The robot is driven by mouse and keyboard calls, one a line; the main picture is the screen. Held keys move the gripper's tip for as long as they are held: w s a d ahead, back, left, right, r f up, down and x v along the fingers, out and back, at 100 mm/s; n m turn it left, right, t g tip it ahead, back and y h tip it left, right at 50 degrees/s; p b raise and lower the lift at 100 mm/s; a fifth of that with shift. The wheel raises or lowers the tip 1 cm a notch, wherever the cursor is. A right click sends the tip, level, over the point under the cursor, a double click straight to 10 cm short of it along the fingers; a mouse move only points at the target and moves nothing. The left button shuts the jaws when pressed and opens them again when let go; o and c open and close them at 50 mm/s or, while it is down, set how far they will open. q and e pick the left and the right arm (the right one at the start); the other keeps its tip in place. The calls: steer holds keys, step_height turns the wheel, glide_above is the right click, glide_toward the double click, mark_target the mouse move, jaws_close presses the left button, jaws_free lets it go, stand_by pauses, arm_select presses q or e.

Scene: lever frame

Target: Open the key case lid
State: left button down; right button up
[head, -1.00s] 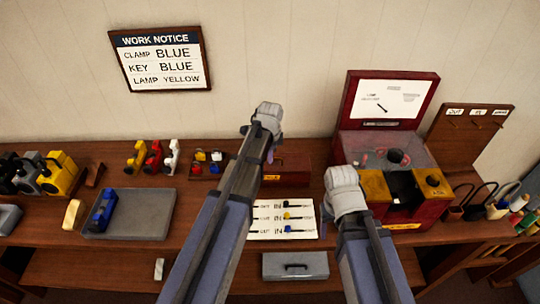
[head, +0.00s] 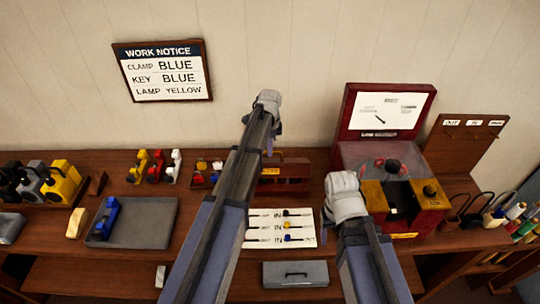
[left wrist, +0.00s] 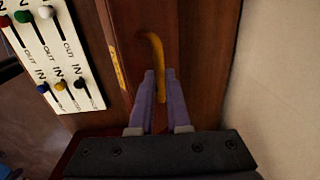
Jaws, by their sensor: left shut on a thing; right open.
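The key case (head: 292,185) is a red-brown box with a yellow label at the back middle of the bench. Its lid (head: 290,162) looks partly raised, with a dark gap under it; my left arm hides its left part. In the left wrist view the brown lid (left wrist: 195,55) fills the middle and carries a curved yellow handle (left wrist: 154,50). My left gripper (left wrist: 160,78) is shut on that handle; it also shows in the head view (head: 268,147). My right gripper (head: 340,182) is open, in front of the red lamp box; its fingertips are mostly hidden.
A white switch panel (head: 262,228) lies in front of the case. The red lamp box (head: 420,222) with its lid up stands to the right. A small parts tray (head: 200,182) is left of the case, and a grey tray (head: 150,225) with a blue clamp is further left.

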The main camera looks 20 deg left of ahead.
arm_select(q)
steer(key=w+a+f+b, duration=0.2)
steer(key=w+f+b, duration=0.1)
steer(key=w, duration=0.6)
steer(key=shift+w+a+f, duration=0.2)
steer(key=shift+w+a, duration=0.2)
steer(key=c, duration=1.5)
jaws_free()
steer(key=shift+s+r, duration=0.2)
steer(key=shift+r, duration=0.05)
steer(key=o, duration=0.6)
steer(key=shift+s+d, duration=0.1)
steer(key=shift+s, duration=0.1)
steer(key=shift+s, duration=0.1)
